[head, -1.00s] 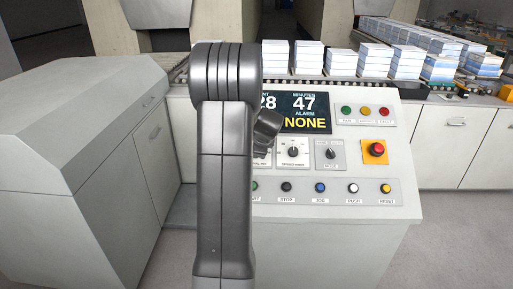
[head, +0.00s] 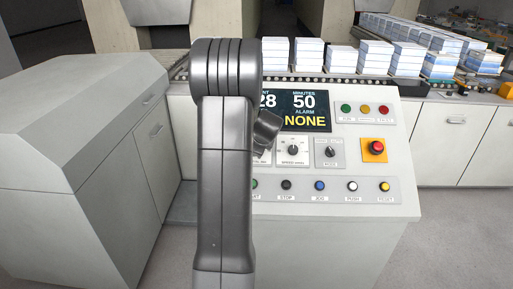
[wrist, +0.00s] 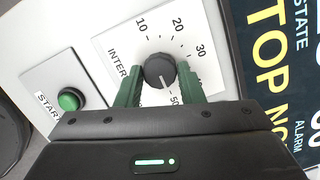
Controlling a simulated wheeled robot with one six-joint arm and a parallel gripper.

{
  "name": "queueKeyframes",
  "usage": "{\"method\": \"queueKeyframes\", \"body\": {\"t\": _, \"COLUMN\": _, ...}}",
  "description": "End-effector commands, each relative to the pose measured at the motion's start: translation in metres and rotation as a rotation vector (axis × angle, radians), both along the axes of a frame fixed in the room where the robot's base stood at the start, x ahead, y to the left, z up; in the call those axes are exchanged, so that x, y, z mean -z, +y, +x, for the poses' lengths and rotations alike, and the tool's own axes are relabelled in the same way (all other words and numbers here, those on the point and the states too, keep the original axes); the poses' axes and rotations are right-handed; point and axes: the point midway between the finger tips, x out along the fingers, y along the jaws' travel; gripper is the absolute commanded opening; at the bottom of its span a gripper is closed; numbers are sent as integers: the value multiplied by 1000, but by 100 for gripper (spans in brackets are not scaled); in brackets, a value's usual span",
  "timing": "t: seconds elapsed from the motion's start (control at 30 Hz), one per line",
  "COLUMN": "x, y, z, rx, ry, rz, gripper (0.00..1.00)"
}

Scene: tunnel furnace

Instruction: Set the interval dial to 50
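The interval dial (wrist: 160,69) is a round black knob on a white plate in the wrist view, with a scale marked from 10 to 50. Its white pointer line faces the 50 mark at the lower right. My gripper (wrist: 159,75) has its green fingers on either side of the knob, closed against it as far as I can see. The display (head: 303,108) reads 50 under MINUTES and NONE under ALARM in the head view.
The green START button (wrist: 69,100) lies left of the dial. The speed knob (head: 292,150), mode knob (head: 330,152), a button row and the red emergency stop (head: 376,147) are to the right. A grey cabinet (head: 75,130) stands at left.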

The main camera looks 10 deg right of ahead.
Motion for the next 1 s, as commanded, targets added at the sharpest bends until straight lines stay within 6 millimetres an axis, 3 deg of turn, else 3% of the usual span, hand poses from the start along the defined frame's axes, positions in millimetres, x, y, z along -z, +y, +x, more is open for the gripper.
{"method": "queueKeyframes", "body": {"t": 0.03, "x": 0, "y": 0, "z": 0, "rx": 0, "ry": -1, "rz": 0, "gripper": 45}}
{"method": "queueKeyframes", "body": {"t": 0.1, "x": 0, "y": 0, "z": 0, "rx": 0, "ry": -1, "rz": 0, "gripper": 55}}
{"method": "queueKeyframes", "body": {"t": 0.5, "x": -5, "y": 0, "z": -4, "rx": 0, "ry": 0, "rz": 0, "gripper": 55}}
{"method": "queueKeyframes", "body": {"t": 1.0, "x": -72, "y": -2, "z": -60, "rx": 1, "ry": -3, "rz": -2, "gripper": 55}}
